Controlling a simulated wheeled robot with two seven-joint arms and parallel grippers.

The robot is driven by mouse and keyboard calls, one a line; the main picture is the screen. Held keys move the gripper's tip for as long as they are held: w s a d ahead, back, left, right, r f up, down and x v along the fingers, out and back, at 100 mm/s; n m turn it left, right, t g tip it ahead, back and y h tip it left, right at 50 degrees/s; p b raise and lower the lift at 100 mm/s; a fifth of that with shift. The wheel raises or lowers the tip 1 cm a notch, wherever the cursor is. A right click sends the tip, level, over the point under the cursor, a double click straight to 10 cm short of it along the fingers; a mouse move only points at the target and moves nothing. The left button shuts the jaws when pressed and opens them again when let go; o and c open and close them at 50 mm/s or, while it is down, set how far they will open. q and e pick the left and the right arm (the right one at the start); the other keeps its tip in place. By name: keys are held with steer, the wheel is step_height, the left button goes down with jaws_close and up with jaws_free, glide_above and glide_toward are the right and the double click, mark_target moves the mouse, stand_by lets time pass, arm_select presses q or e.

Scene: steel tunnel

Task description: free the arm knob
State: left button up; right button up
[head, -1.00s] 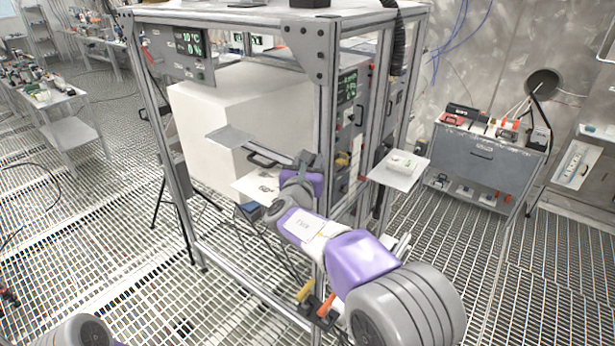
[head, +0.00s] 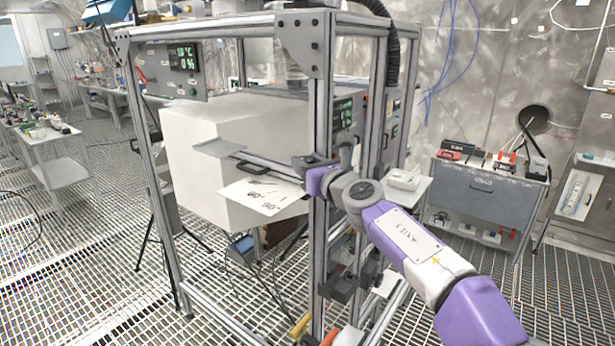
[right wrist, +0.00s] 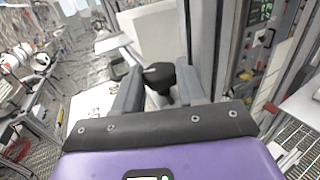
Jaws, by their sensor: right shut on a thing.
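A black knob (right wrist: 160,76) with a rounded top stands between the two grey fingers of my right gripper (right wrist: 158,88) in the right wrist view. The right gripper is shut on it. In the head view the right gripper (head: 318,163) is at the front corner post of the metal frame, and the knob itself is hidden there. I cannot tell how the knob joins the bar. My left gripper is out of view.
The metal frame (head: 318,262) holds a large white block (head: 190,150). A white sheet (head: 262,196) with dark marks sits below the bar. A small shelf with a white box (head: 404,179) is right of the frame. A grey cabinet (head: 482,196) stands behind. Grated floor is open at left.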

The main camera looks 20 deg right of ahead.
steer(key=shift+d+f+n+y+b, duration=0.2)
steer(key=shift+n+y+b, duration=0.3)
steer(key=shift+y, duration=0.2)
steer(key=shift+w+d+r+n+g+y, duration=0.15)
steer(key=shift+n+g+y, duration=0.5)
steer(key=shift+y, duration=0.45)
steer(key=n+g+y+p, duration=0.1)
steer(key=n+y, duration=0.1)
steer(key=shift+r+y, duration=0.15)
steer(key=shift+y, duration=0.15)
steer(key=shift+n+g+y+p, duration=0.65)
steer(key=shift+g+y, duration=0.1)
steer(key=shift+y, duration=0.05)
steer(key=o, duration=1.1)
steer(key=shift+c, duration=0.2)
